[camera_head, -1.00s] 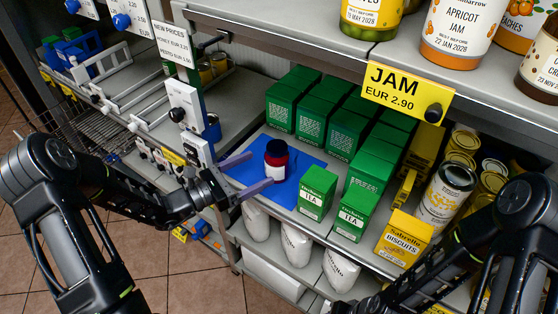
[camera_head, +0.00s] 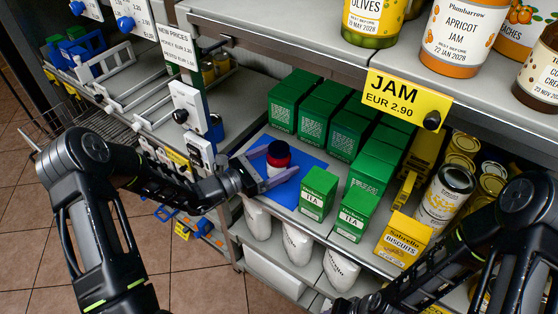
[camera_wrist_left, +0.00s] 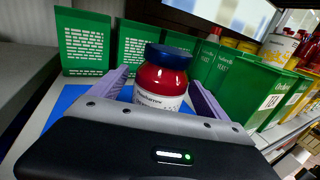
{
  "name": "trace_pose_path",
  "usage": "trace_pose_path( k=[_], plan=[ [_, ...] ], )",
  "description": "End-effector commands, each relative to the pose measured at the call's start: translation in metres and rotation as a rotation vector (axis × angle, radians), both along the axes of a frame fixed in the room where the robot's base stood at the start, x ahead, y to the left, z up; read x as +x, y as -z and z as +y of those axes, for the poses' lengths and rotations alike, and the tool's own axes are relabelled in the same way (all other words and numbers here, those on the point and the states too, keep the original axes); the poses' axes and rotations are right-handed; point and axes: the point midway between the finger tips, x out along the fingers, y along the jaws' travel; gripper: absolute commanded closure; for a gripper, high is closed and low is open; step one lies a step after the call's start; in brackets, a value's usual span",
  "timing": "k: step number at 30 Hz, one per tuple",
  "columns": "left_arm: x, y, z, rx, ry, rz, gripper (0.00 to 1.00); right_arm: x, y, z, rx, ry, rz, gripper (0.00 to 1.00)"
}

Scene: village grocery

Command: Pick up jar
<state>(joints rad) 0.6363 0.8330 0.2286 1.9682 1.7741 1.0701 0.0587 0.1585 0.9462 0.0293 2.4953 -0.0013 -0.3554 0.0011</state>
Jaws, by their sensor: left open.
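A small red jar with a dark blue lid and white label (camera_head: 278,158) stands upright on a blue mat (camera_head: 309,163) on the lower shelf. In the left wrist view the jar (camera_wrist_left: 160,82) stands between the two purple fingers of my left gripper (camera_wrist_left: 160,92). My left gripper (camera_head: 270,172) is open around the jar, with a finger on each side; I cannot tell whether either finger touches it. My right arm (camera_head: 470,240) shows at the lower right, but its gripper is not visible.
Green tea boxes (camera_head: 318,193) stand right of and behind the jar. A yellow biscuits box (camera_head: 402,240) and cans (camera_head: 445,194) are further right. The upper shelf, with a yellow JAM sign (camera_head: 405,98) and large jars (camera_head: 457,35), overhangs the lower shelf's back.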

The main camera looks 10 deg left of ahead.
Motion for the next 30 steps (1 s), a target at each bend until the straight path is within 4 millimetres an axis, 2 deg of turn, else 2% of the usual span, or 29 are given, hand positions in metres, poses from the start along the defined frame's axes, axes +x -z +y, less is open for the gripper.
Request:
trace_pose_path(
  k=[18, 30],
  plan=[
    [0.0011, 0.0001, -0.0009, 0.000, 0.000, 0.000, 0.13, -0.0001, 0.0000, 0.0000, 0.000, 0.000, 0.000, 0.64],
    [0.0011, 0.0001, -0.0009, 0.000, 0.000, 0.000, 0.46, -0.0001, 0.0000, 0.0000, 0.000, 0.000, 0.000, 0.64]
  ],
)
